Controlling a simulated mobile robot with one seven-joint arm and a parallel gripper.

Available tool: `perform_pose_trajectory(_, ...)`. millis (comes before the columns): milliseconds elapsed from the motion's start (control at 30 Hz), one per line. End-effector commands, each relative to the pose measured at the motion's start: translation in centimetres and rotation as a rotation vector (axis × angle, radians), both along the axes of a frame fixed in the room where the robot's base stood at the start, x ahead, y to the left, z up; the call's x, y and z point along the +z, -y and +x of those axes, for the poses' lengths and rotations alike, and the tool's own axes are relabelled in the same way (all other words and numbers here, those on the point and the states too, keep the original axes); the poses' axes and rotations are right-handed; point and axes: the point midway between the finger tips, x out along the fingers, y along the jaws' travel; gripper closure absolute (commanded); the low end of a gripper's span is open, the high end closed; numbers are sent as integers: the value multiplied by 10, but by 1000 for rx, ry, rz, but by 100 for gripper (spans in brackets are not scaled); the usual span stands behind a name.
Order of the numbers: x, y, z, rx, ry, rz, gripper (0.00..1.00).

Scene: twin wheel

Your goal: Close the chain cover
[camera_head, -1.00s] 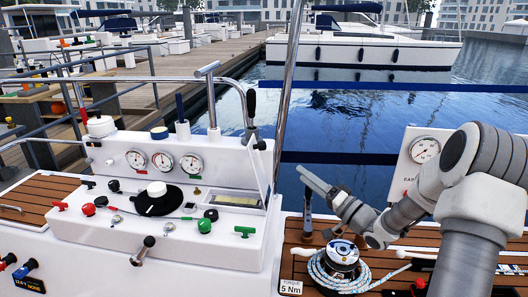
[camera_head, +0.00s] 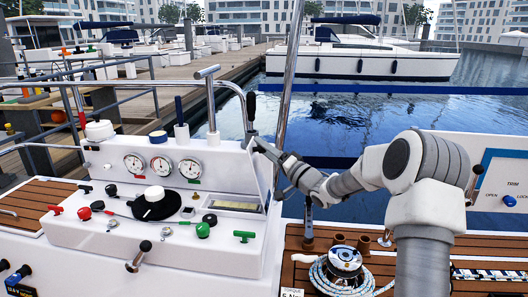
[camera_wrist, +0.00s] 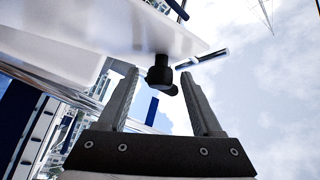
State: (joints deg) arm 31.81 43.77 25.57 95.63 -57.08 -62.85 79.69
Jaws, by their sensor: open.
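What looks like the chain cover (camera_head: 262,172) is a white flap standing raised at the right end of the white console, behind a shallow framed recess (camera_head: 237,206). In the wrist view a white panel (camera_wrist: 120,28), probably this cover, fills the upper left. A black knob (camera_wrist: 160,72) sticks out at its edge. My gripper (camera_head: 264,147) is at the flap's upper right corner. In the wrist view my gripper (camera_wrist: 160,76) is open, with the knob showing between its fingertips. I cannot tell whether either finger touches it.
A black-gripped lever (camera_head: 251,108) stands behind the flap. A rope-wound winch (camera_head: 345,262) and a steel pole (camera_head: 288,90) are nearby. Open water lies behind.

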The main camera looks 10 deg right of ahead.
Motion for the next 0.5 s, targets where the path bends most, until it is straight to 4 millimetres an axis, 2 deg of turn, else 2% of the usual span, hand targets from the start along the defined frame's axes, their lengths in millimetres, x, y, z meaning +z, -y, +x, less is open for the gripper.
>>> perform_pose_trajectory(333,1,-3,4,-1,-1,0,33)
perform_pose_trajectory(367,1,-3,4,-1,-1,0,37)
perform_pose_trajectory(500,1,-3,4,-1,-1,0,62)
